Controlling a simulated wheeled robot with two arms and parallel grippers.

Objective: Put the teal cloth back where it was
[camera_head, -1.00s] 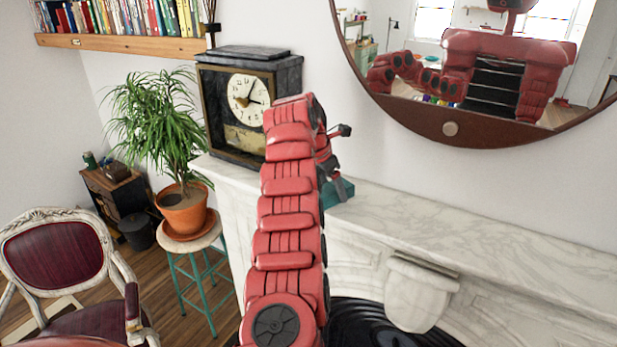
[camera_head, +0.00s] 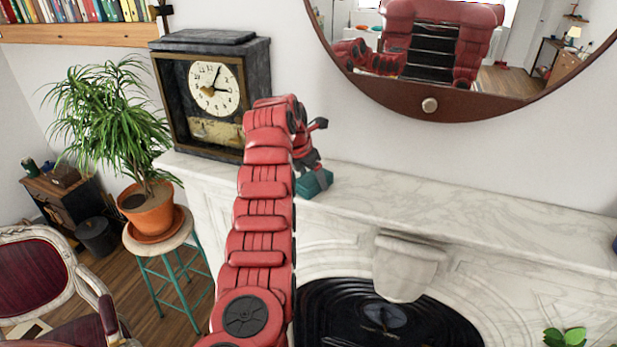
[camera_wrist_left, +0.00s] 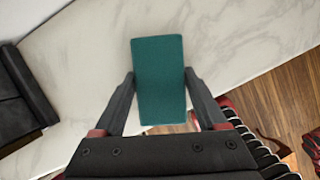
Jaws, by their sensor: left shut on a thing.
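The teal cloth (camera_head: 314,184) is a small folded block at the clock end of the white marble mantel (camera_head: 430,205). My left gripper (camera_head: 309,166) is shut on it, with the arm reaching up across the middle of the head view. In the left wrist view the teal cloth (camera_wrist_left: 160,75) lies flat and rectangular between the two dark fingers (camera_wrist_left: 160,92), over the pale marble. I cannot tell whether its underside touches the mantel or is just above it. My right gripper is not in view.
A dark clock (camera_head: 205,95) stands on the mantel's left end. A round mirror (camera_head: 440,105) hangs above. The mantel right of the cloth is clear up to a blue thing (camera_head: 614,244). A potted plant (camera_head: 146,208) stands on a stool at left.

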